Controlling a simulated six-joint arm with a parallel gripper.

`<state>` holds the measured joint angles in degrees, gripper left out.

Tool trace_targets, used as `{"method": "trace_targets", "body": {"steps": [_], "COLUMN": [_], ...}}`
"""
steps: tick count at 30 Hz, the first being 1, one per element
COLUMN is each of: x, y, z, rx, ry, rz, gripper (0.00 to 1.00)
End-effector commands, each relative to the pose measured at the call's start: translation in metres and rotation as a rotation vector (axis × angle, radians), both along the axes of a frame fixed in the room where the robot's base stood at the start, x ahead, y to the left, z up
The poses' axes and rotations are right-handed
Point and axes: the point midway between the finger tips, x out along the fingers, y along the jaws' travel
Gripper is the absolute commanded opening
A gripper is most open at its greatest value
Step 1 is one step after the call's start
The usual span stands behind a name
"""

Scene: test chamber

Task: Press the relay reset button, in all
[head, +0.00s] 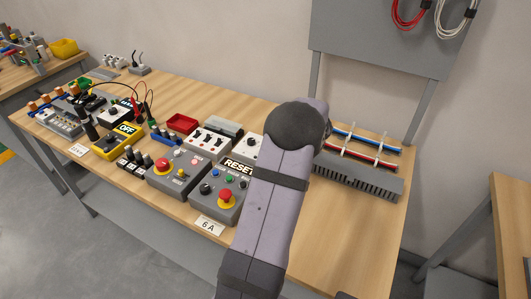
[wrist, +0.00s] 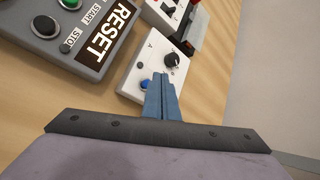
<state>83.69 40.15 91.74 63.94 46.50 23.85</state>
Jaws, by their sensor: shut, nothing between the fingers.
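My gripper (wrist: 162,84) is shut and empty, its narrow blue fingers pointing at a white control box (wrist: 128,76). A blue button (wrist: 145,84) on this box shows just left of the fingertips; I cannot tell if they touch it. The box also has a black knob (wrist: 172,60) and a small dark round part. To its left in the wrist view is a grey box with a RESET label (wrist: 109,32). That RESET label (head: 239,166) also shows in the head view, where my arm hides the gripper and most of the white box (head: 253,146).
The grey box (head: 212,189) carries a red mushroom button (head: 226,196) and small knobs. Left of it stand another grey box with a red button (head: 163,166) and a yellow OFF box (head: 118,140). A grey duct (head: 358,180) with cables lies right of my arm. The front right bench is clear.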

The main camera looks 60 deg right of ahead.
Motion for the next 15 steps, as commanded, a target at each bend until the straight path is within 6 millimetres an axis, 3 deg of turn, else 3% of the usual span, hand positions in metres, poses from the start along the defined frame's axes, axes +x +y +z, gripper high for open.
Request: {"method": "trace_targets", "body": {"steps": [15], "x": [0.000], "y": [0.000], "z": [0.045], "rx": [-0.001], "ry": [0.000], "rz": [0.001], "gripper": [0.00]}}
